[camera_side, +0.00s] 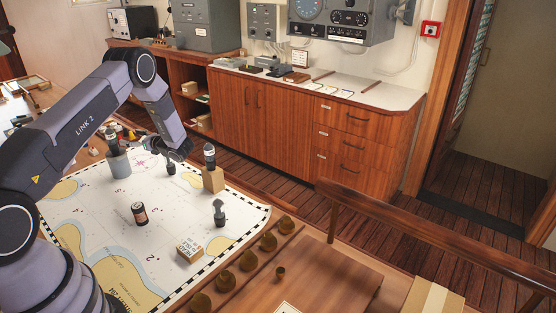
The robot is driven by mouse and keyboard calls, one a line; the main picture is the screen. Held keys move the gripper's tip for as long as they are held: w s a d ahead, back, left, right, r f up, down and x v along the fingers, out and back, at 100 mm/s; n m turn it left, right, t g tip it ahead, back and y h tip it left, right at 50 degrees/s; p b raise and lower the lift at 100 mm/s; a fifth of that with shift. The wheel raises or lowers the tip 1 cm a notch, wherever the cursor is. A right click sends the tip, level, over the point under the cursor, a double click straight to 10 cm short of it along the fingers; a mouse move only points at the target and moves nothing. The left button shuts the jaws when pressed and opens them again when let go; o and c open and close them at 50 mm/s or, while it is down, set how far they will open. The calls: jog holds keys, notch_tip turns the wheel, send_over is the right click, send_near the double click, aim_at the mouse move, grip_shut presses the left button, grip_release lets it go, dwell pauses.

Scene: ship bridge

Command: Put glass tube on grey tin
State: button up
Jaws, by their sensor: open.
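A grey cylinder (118,166), which looks like the grey tin, stands upright at the far left of the chart. A small dark-topped upright thing (113,147) appears on top of it; I cannot tell whether it is the glass tube. My gripper (150,145) is open, just right of the tin's top and apart from it. It is small and partly lost against the dark wrist. I see nothing held in it. A small dark bottle-like thing (171,167) stands below my wrist. Another dark-capped jar (209,156) stands on a tan block (213,180).
The chart (105,225) also bears a dark can with a coppery band (140,214), a dark stamp-like piece (219,214) and a small lettered box (189,250). Several round brass pieces (252,256) line a wooden strip at the right. Chart between them is bare.

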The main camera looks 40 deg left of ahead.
jog(key=s+d+r+n+h, duration=0.3)
jog(key=d+r+n, duration=0.1)
jog(key=d+r, duration=0.4)
jog(key=s+d+r+n+h, duration=0.4)
jog(key=d+r, duration=0.2)
jog(key=r, duration=0.5)
jog(key=s+d+r+n+t+h, duration=0.2)
jog(key=s+d, duration=0.3)
jog(key=d, duration=0.3)
jog(key=s+d+r+n+t+h, duration=0.2)
jog(key=s+d+t+h, duration=0.2)
jog(key=d, duration=0.4)
jog(key=s+d+r+n+t+h, duration=0.2)
jog(key=s+d+t+h, duration=0.1)
jog(key=s+d, duration=0.3)
jog(key=shift+s+d+t+h, duration=0.25)
jog(key=shift+d+t+h, duration=0.2)
jog(key=shift+d, duration=0.75)
